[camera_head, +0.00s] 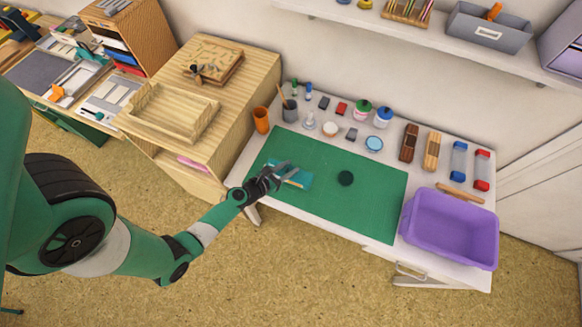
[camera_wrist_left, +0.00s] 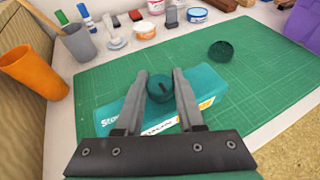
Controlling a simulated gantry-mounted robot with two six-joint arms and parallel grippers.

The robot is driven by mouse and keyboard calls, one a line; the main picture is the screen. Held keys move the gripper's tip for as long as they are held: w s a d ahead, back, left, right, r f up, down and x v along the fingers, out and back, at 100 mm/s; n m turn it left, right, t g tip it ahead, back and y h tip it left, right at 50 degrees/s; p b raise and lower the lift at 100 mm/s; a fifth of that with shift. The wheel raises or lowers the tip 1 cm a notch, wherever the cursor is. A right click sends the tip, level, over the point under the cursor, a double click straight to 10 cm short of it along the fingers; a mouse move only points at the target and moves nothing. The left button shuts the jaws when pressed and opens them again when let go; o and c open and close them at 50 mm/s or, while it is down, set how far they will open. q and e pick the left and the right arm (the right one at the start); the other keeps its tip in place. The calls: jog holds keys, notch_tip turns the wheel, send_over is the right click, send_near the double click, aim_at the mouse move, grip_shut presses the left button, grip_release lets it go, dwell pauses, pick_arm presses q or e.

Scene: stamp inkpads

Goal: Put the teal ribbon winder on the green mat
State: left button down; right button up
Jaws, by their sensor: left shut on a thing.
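The green mat (camera_head: 375,205) lies on the white table; it also fills much of the left wrist view (camera_wrist_left: 265,75). My left gripper (camera_head: 280,175) is over the mat's left part. In the left wrist view its fingers (camera_wrist_left: 160,88) are shut on a small dark teal round piece, which looks like the teal ribbon winder (camera_wrist_left: 160,86). A teal box with white lettering (camera_wrist_left: 207,80) lies on the mat below and behind it. I cannot tell whether the round piece touches the box. My right gripper is not in view.
A dark green round disc (camera_head: 346,178) sits on the mat near its middle. A purple bin (camera_head: 450,228) stands at the right, an orange cup (camera_head: 261,120) at the left. Jars and small items line the back. The mat's right part is clear.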

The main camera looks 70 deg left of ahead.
pick_arm(q)
jog(key=shift+w, duration=0.1)
jog(key=shift+w+f, duration=0.1)
jog(key=shift+f, duration=0.15)
jog(key=f+b, duration=0.4)
jog(key=shift+w+a, duration=0.1)
jog(key=shift+w, duration=0.2)
jog(key=shift+r, duration=0.25)
jog(key=shift+f, duration=0.2)
jog(key=c, duration=0.5)
grip_release()
jog(key=shift+r, duration=0.15)
